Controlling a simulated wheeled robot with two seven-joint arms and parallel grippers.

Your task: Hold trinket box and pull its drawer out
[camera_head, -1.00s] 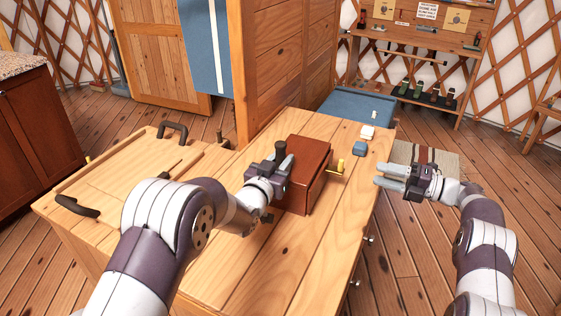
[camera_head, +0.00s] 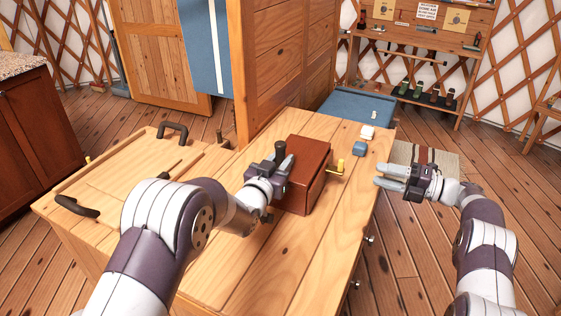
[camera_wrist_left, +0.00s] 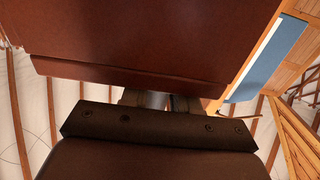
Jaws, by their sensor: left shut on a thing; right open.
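The trinket box (camera_head: 304,166) is a reddish-brown block on the wooden table top (camera_head: 262,262). Its drawer front faces right, with a yellow knob (camera_head: 340,165) sticking out; the drawer looks closed or nearly so. My left gripper (camera_head: 281,160) is shut on the box at its left side. In the left wrist view the box (camera_wrist_left: 150,35) fills the upper part, close to the gripper, and the fingertips are mostly hidden. My right gripper (camera_head: 378,176) is open and empty, beyond the table's right edge, to the right of the knob and apart from it.
A wooden board with dark handles (camera_head: 120,185) lies at the left of the table. A small white item (camera_head: 367,132) and a blue-grey block (camera_head: 359,149) sit near the far right corner. A wooden cabinet (camera_head: 268,65) stands behind. The front of the table top is clear.

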